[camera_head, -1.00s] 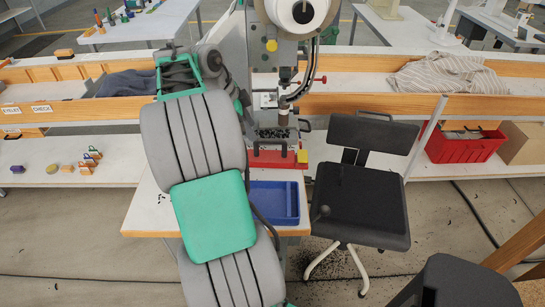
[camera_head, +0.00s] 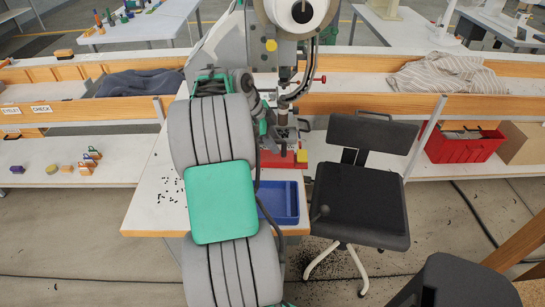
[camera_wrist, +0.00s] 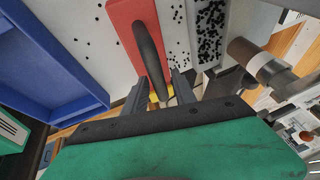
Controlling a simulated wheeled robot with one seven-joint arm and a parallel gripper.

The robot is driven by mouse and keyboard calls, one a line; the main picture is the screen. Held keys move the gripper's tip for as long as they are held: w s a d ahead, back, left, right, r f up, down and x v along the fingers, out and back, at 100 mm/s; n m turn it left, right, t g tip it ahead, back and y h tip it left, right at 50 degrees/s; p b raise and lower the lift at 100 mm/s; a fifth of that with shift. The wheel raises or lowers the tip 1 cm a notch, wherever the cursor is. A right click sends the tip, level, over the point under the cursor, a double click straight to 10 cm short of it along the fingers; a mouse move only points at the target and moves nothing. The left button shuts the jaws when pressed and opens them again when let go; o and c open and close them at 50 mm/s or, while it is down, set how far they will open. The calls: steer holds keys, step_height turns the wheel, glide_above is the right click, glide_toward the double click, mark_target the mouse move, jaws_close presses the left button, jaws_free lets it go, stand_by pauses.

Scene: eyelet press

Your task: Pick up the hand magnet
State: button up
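The hand magnet looks to be the red block with a dark bar handle (camera_wrist: 150,45) in the wrist view. In the head view its red body (camera_head: 277,159) lies at the foot of the press, partly hidden behind my arm. My gripper (camera_wrist: 157,88) is open, its two dark fingers apart on either side of the handle's near end. I cannot tell whether the fingers touch it or how far above it they are. In the head view my gripper (camera_head: 268,138) is small and partly hidden, just above the red block.
A blue tray (camera_head: 279,203) sits at the table's front, beside my arm. The eyelet press (camera_head: 292,60) rises behind the magnet. Small black eyelets (camera_wrist: 210,30) are scattered nearby. A black chair (camera_head: 360,195) stands to the right. A yellow part (camera_head: 302,156) is beside the red block.

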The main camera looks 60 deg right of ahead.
jaws_close()
steer(key=shift+r, duration=0.15)
stand_by(0.4)
